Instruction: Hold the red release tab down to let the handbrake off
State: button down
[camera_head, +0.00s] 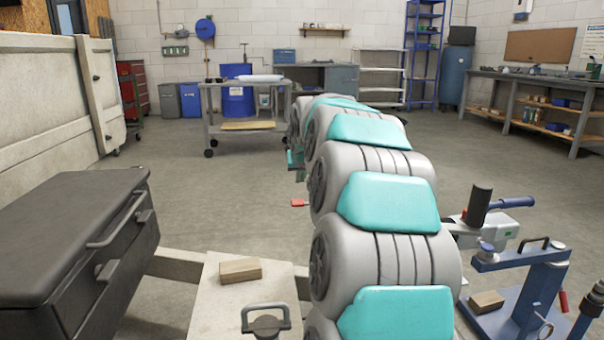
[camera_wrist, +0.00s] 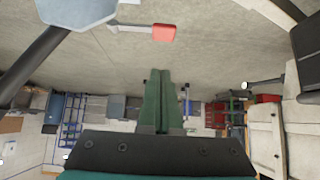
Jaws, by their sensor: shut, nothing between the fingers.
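The red tab (camera_head: 298,202) shows just left of my arm in the head view, low over the floor; my arm hides what it joins. In the wrist view the red tab (camera_wrist: 164,32) sits at the end of a thin pale metal lever (camera_wrist: 128,27). My gripper (camera_wrist: 160,72) has its two green fingers together, empty, and the tab appears beyond their tips, apart from them. In the head view my arm hides most of the gripper. A dark upright grip (camera_head: 478,205) stands right of my arm; I cannot tell whether it is the handbrake lever.
A black box (camera_head: 70,230) with handles is at the left, beside the pale trailer wall (camera_head: 45,105). A wooden block (camera_head: 240,268) lies on a pale plate. A blue stand (camera_head: 540,285) is at the right. The floor beyond is open up to a cart (camera_head: 243,125).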

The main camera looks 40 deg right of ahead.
aim_at(299, 204)
jog(key=f, duration=0.2)
jog(key=w+d+f, duration=0.1)
jog(key=f, duration=0.1)
jog(key=w+f+b, duration=0.1)
jog(key=shift+w+d+f, duration=0.1)
jog(key=shift+d+f, duration=0.1)
jog(key=shift+f, duration=0.6)
